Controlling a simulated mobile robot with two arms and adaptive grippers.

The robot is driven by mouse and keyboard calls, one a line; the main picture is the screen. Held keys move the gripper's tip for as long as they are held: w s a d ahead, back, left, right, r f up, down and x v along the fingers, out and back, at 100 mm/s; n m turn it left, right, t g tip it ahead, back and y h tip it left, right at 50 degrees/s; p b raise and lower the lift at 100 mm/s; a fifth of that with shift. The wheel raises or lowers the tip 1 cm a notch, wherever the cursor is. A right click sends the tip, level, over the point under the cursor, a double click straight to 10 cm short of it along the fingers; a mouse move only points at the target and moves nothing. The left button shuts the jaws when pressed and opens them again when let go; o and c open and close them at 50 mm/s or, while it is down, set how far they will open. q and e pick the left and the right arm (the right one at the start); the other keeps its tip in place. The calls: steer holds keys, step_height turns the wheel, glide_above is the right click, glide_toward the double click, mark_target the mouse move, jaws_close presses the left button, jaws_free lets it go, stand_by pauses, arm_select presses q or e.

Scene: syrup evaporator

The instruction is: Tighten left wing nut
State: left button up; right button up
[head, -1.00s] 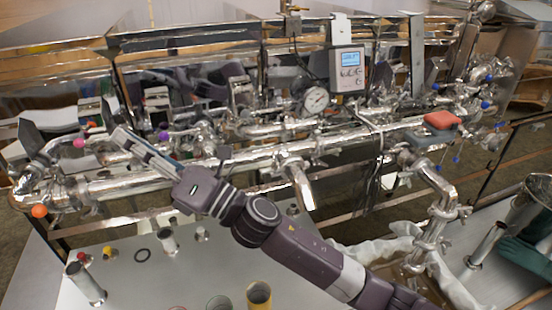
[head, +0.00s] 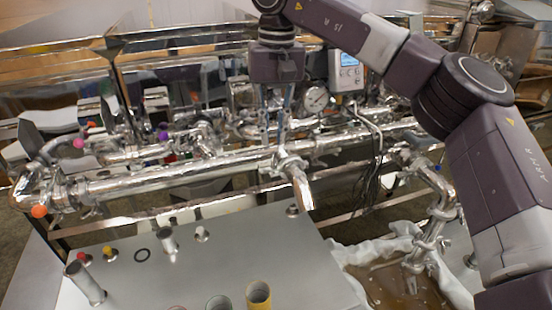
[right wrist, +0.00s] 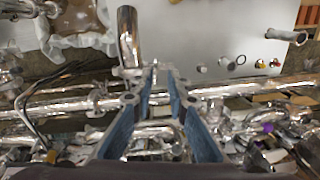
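The shiny steel pipe (head: 140,184) runs across the evaporator's front, with clamps along it and a downward spout (head: 299,188). A clamp (head: 287,160) joins the spout to the pipe; the spout also shows in the right wrist view (right wrist: 128,35). I cannot make out for certain which small metal part is the left wing nut. My right gripper (head: 275,138) points down just above the pipe by this clamp. In the right wrist view its two blue-grey fingers (right wrist: 160,73) are apart, with nothing clearly held between them. My left gripper is not in view.
A gauge (head: 315,99) and a grey display box (head: 347,72) stand close right of my right gripper. Cables (head: 370,185) hang right of the spout. The grey table (head: 230,252) below holds small parts and cups. A cloth-lined vessel (head: 350,257) stands lower right.

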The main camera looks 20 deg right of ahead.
mark_target(275, 161)
steer(key=f, duration=0.2)
steer(key=f+p, duration=0.1)
steer(key=f, duration=0.1)
steer(key=f+p, duration=0.1)
steer(key=f, duration=0.2)
steer(key=shift+d, duration=0.3)
steer(key=shift+f, duration=0.2)
jaws_close()
steer(key=shift+r, duration=0.1)
